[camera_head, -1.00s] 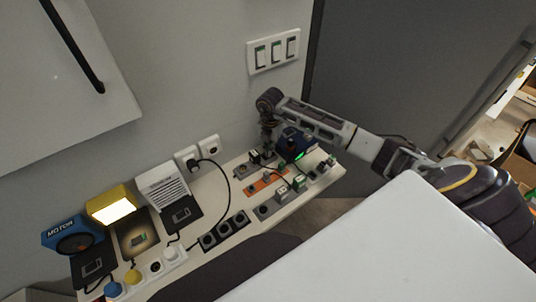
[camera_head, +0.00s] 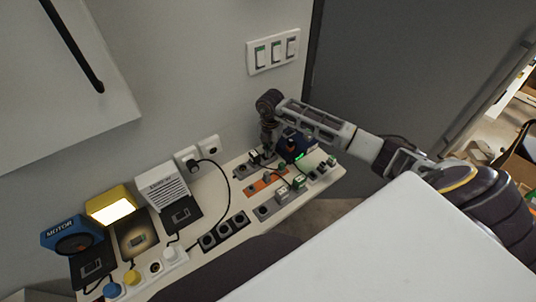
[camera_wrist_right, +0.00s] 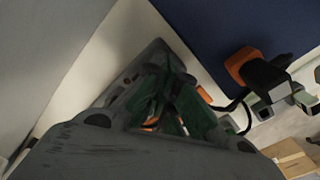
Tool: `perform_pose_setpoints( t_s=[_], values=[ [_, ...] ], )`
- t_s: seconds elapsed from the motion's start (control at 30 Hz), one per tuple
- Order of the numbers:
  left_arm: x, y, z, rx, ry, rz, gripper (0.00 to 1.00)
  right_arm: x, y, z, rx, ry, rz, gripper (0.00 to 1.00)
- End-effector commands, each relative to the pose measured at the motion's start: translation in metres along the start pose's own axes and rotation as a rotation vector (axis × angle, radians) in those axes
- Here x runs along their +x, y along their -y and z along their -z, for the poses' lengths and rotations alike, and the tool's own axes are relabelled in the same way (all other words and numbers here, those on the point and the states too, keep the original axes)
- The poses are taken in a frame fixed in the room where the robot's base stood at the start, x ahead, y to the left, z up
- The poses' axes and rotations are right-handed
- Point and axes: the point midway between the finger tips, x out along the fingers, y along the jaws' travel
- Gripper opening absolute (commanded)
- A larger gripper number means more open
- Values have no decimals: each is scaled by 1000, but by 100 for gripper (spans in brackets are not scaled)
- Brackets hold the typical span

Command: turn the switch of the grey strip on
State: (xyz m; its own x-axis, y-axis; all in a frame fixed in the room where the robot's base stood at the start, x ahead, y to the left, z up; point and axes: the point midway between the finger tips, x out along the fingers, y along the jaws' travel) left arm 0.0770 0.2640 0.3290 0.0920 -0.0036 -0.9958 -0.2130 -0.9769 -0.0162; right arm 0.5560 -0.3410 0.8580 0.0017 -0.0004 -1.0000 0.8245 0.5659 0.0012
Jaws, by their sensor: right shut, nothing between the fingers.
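A grey strip (camera_head: 243,173) lies at the back of the shelf by the wall, with dark plugs toward its right end. My right gripper (camera_head: 267,151) points down over that right part and hides some of it, including any switch there. In the right wrist view the fingers (camera_wrist_right: 168,108) come together, shut and empty, and cover what is under them. I cannot tell whether the fingertips touch the strip, or how its switch stands. Another greyish strip (camera_head: 263,211) with plugs lies nearer the front. My left gripper is out of view.
An orange strip (camera_head: 256,188) lies between the two greyish strips. A black strip (camera_head: 208,241) and a white strip (camera_head: 176,259) lie to the left. A dark blue box (camera_head: 290,142) with a green light stands close right of my gripper. A black cable loops from the wall socket.

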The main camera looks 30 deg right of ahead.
Motion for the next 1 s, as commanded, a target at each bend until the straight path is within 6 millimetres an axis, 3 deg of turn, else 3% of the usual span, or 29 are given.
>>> perform_pose_setpoints(
  t_s=[1.0],
  values=[
    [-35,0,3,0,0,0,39,-50,0,0,0,-1,0,0]
  ],
)
